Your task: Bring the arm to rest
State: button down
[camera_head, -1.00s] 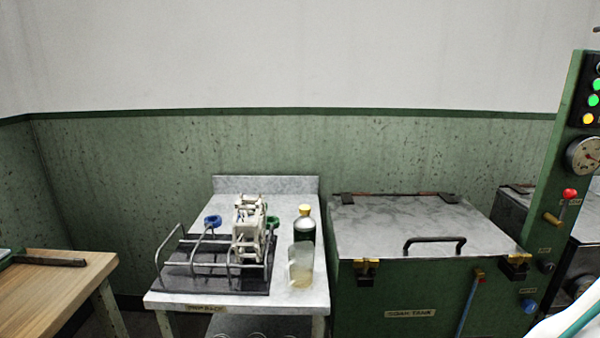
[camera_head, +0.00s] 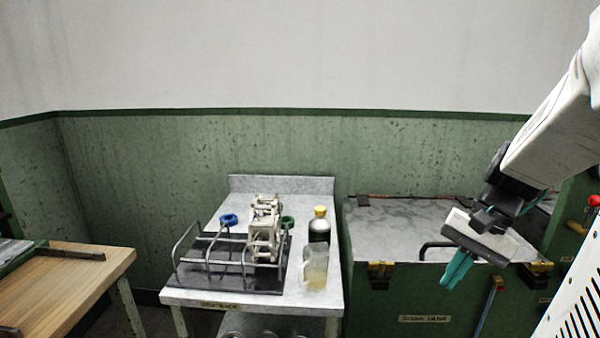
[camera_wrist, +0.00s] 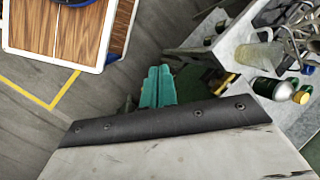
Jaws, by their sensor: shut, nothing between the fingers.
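My gripper (camera_head: 457,268) hangs from my white arm at the right of the head view, in front of the soak tank. Its teal fingers point down and are shut together with nothing between them. The fingers also show in the wrist view (camera_wrist: 158,86), above the floor beside a dark edge strip. My gripper appears apart from the things on the small table. Part of my arm runs out of the head view at the upper right.
The soak tank (camera_head: 400,235) has a closed grey lid with a handle. A metal-topped table (camera_head: 190,296) left of it holds a wire rack (camera_head: 205,255), a white frame (camera_head: 264,228), a bottle (camera_head: 319,230) and a clear jug (camera_head: 316,268). A wooden table (camera_head: 60,285) stands at far left.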

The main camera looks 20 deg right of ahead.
jog(key=s+a+r+n+h, duration=0.1)
jog(key=a+r+n+h, duration=0.1)
jog(key=a+n, duration=0.3)
jog(key=s+a+r+n+h, duration=0.2)
jog(key=a+n, duration=0.4)
jog(key=a, duration=0.5)
jog(key=shift+s+a+t+h, duration=0.2)
jog(key=shift+a+t+h, duration=0.1)
jog(key=shift+a, duration=0.05)
jog(key=shift+s+a, duration=0.1)
